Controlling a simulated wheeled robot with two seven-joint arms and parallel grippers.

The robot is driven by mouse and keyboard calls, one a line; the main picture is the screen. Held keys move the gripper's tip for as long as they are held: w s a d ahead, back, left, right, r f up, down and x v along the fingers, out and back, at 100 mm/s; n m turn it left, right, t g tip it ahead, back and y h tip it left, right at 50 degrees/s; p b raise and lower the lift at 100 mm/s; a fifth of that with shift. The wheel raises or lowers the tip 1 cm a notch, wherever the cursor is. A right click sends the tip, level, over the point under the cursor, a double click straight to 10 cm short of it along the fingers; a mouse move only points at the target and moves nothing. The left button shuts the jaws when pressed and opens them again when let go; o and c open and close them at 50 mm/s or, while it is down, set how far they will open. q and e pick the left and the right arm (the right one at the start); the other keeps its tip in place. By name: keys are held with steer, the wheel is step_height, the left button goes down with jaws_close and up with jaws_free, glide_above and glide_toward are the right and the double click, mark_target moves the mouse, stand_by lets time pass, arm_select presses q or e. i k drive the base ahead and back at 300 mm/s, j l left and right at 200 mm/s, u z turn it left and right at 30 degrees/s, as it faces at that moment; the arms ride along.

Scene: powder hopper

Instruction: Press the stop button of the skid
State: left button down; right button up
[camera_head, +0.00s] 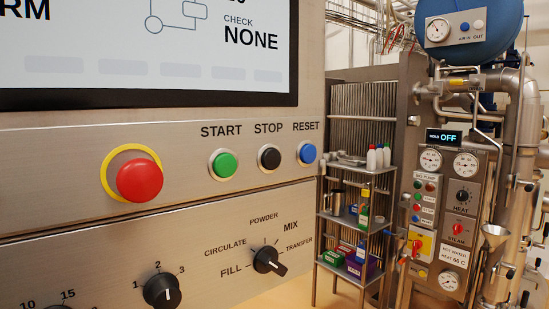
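On the near metal panel, a black stop button (269,158) in a metal ring sits under the label STOP, between a green start button (224,164) and a blue reset button (307,153). Farther back at the right stands a piped unit with a small pump panel (426,200). That panel carries a small green button (417,196), a red button (416,208) and a blue button (415,219); their labels are small and hard to read. Neither of my grippers is in view.
A large red mushroom button (140,181) on a yellow ring sits left of the start button. A screen (140,45) is above; rotary knobs (268,261) are below. A shelf rack (345,215) with bottles and boxes stands between the near panel and the piped unit.

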mark_target(271, 157)
steer(key=l, duration=0.45)
steer(key=k+l+u, duration=0.1)
steer(key=l, duration=0.35)
steer(key=k+l, duration=0.1)
steer(key=l, duration=0.35)
steer(key=k+l, duration=0.1)
steer(key=l, duration=0.35)
steer(key=l+u, duration=0.1)
steer(key=l, duration=0.35)
steer(key=k, duration=0.05)
